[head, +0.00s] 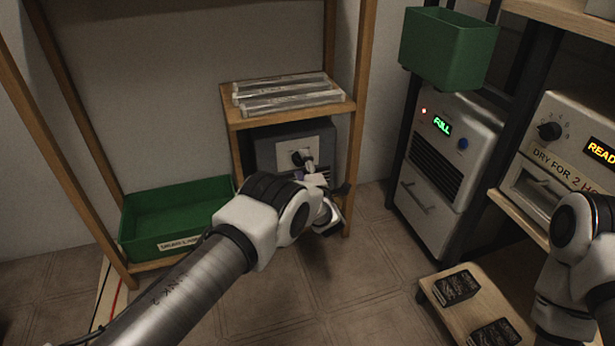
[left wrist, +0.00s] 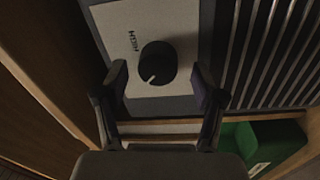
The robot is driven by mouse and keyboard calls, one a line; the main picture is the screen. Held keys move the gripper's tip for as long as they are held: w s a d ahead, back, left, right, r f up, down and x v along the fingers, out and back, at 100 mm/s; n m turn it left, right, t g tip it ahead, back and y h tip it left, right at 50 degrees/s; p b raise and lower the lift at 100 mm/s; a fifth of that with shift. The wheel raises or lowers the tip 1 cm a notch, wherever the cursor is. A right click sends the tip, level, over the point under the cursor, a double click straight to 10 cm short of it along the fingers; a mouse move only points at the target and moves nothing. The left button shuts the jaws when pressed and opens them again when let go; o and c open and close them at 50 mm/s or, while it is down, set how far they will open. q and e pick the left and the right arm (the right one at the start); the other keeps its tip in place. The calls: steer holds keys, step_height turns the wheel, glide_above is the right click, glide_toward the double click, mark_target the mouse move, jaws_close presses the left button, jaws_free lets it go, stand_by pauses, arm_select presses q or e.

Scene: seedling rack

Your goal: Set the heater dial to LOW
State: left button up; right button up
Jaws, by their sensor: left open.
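The grey heater (head: 265,150) sits on a shelf of the wooden rack in the head view. Its black round dial (left wrist: 157,63) is on a pale plate (left wrist: 110,20) in the left wrist view. A white pointer mark on the dial points to the lower left of that view. The word HIGH (left wrist: 133,42) is printed sideways, left of the dial. My left gripper (left wrist: 160,86) is open, with a finger on either side of the dial and gaps between; it is not closed on it. In the head view the gripper (head: 320,182) is in front of the heater, partly hiding it. No LOW label is readable.
Heater grille slats (left wrist: 275,50) lie right of the dial. Clear trays (head: 288,95) lie on the shelf above. A green bin (head: 178,205) stands at lower left. A cabinet showing FULL (head: 448,150) and a wooden stand (head: 455,318) are at right.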

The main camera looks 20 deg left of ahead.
arm_select(q)
steer(key=v, duration=1)
steer(key=shift+s+d, duration=0.15)
steer(key=shift+s, duration=0.1)
